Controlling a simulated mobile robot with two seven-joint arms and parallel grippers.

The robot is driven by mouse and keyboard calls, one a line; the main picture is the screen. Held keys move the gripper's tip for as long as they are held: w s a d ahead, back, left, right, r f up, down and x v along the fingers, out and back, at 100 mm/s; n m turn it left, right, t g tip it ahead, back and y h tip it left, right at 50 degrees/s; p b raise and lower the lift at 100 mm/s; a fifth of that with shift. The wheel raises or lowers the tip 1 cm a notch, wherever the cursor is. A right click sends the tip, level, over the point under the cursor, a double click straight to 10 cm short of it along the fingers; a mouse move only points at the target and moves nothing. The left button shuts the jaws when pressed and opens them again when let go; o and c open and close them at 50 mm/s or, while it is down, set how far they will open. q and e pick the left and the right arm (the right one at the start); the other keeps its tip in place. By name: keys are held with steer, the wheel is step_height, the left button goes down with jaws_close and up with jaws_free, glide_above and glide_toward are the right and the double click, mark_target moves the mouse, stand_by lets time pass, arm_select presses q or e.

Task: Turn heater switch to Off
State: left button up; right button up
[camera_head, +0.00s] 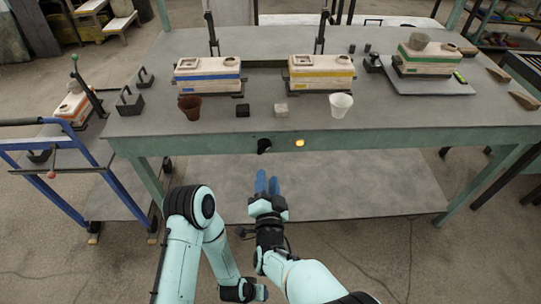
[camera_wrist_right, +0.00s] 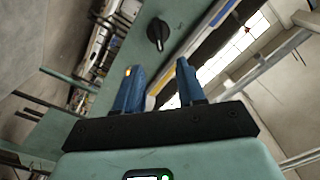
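The heater switch (camera_head: 264,146) is a black rotary knob on the front edge of the green table. It also shows near the top of the right wrist view (camera_wrist_right: 157,33), where nothing touches it. A yellow-orange indicator light (camera_head: 300,143) glows to its right. My right gripper (camera_head: 267,183) is below the knob and apart from it. In the right wrist view its two blue fingers (camera_wrist_right: 160,85) stand apart with nothing between them. My left arm is folded at the lower left of the head view; its fingers cannot be made out.
On the table (camera_head: 390,115) stand two moulds with blue (camera_head: 208,77) and yellow (camera_head: 322,72) bands, a brown cup (camera_head: 190,107), a white cup (camera_head: 341,105) and small blocks. A blue-framed cart (camera_head: 85,170) stands left. The space before the knob is clear.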

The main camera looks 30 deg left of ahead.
mark_target(266, 150)
steer(key=b+x, duration=0.1)
steer(key=x, duration=0.8)
steer(key=shift+f, duration=0.15)
arm_select(q)
steer(key=shift+s+a+f, duration=0.2)
steer(key=shift+s+f, duration=0.05)
steer(key=shift+f, duration=0.4)
steer(key=shift+s+a+f, duration=0.2)
steer(key=shift+s+f, duration=0.05)
steer(key=shift+f, duration=0.35)
arm_select(e)
steer(key=shift+w+a, duration=0.35)
steer(key=shift+w, duration=0.2)
jaws_close()
